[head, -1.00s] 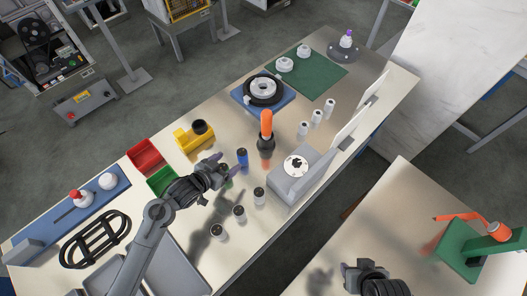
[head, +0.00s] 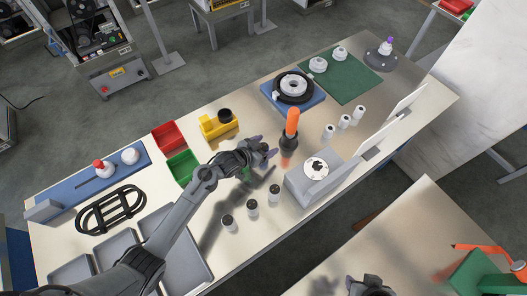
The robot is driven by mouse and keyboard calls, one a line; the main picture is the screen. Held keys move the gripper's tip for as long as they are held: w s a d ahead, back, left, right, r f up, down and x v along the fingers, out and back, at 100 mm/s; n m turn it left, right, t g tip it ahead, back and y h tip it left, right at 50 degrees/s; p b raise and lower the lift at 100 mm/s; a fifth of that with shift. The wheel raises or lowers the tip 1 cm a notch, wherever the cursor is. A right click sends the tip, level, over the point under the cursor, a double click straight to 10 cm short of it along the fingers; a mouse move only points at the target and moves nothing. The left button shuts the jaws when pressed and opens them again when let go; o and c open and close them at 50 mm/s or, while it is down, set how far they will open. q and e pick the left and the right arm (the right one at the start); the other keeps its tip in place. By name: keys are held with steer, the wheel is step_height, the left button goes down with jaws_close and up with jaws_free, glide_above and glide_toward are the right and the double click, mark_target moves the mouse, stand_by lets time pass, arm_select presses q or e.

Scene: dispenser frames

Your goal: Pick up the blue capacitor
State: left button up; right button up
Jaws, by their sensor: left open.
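I cannot make out the blue capacitor in the head view; my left gripper and wrist cover the spot where it stood. My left gripper (head: 265,147) is open over that spot, its purplish fingertips just left of the orange-handled tool (head: 291,125). I cannot tell whether the capacitor is between the fingers. My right gripper (head: 370,284) is at the bottom edge, partly cut off, over the near table, and its fingers are not clear.
Several dark-topped white cylinders (head: 252,207) stand right of my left arm. A grey block with a dial (head: 317,172) stands right of the tool. Red (head: 169,137) and green (head: 182,167) bins and a yellow holder (head: 213,125) lie behind the arm.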

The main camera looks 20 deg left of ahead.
arm_select(q)
steer(key=shift+w+d+f, duration=0.2)
steer(key=shift+w+f, duration=0.1)
steer(key=shift+w, duration=0.05)
steer(key=shift+c, duration=0.3)
steer(key=c, duration=1.1)
steer(key=shift+o, duration=0.2)
steer(key=shift+r, duration=0.1)
